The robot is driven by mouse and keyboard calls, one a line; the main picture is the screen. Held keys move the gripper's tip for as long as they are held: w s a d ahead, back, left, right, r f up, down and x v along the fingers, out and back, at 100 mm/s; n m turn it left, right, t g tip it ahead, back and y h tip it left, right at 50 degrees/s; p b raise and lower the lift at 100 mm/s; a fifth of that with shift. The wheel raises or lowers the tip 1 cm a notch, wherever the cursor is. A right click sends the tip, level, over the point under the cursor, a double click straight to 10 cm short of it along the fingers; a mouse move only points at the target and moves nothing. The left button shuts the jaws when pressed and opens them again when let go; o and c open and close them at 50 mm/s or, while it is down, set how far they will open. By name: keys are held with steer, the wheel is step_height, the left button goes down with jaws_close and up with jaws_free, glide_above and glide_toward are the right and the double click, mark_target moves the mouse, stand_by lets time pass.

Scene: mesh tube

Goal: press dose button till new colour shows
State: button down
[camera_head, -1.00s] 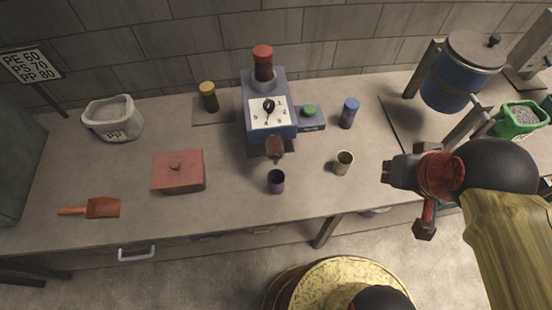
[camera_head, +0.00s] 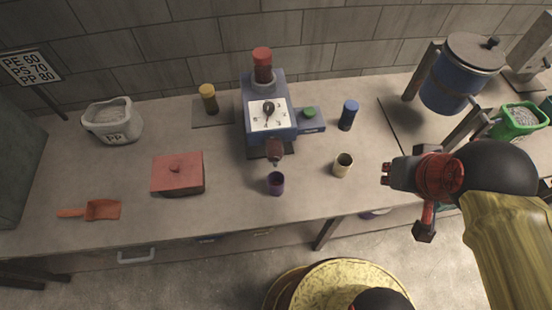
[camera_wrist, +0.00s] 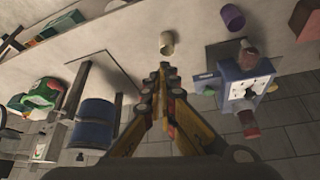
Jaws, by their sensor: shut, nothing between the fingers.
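The blue dosing machine (camera_head: 256,92) stands at the back middle of the bench, with a white dial face (camera_head: 268,114) and a red-topped bottle (camera_head: 263,64) on it. A green button (camera_head: 309,113) sits on a small blue base at the machine's right side. A brown nozzle (camera_head: 274,150) points forward, with a purple cup (camera_head: 276,183) in front of it. My gripper (camera_head: 388,172) is at the right, over the bench's front part, apart from the button. In the wrist view my gripper (camera_wrist: 163,70) is shut and empty; the machine (camera_wrist: 243,88) shows to its right.
A cream cup (camera_head: 342,165) stands between my gripper and the purple cup. A blue jar (camera_head: 348,115) stands right of the button. A blue tank (camera_head: 452,88) and a green bin (camera_head: 518,121) are at the right. A red box (camera_head: 178,172), scoop (camera_head: 103,209) and PP sack (camera_head: 112,121) are left.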

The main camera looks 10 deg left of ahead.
stand_by(0.3)
steer(key=w+a+m+g+y+p, duration=0.55)
steer(key=w+a+m+p, duration=0.7)
steer(key=p, duration=0.55)
steer(key=w+a+f+m+t+y+p, duration=0.1)
steer(key=w+m+t, duration=0.4)
steer(key=w+m, duration=1)
steer(key=shift+w+a+f+m+y+p, duration=0.5)
steer(key=shift+a+m, duration=0.65)
steer(key=shift+m, duration=2.5)
steer(key=shift+s+t, duration=0.15)
steer(key=shift+t, duration=0.1)
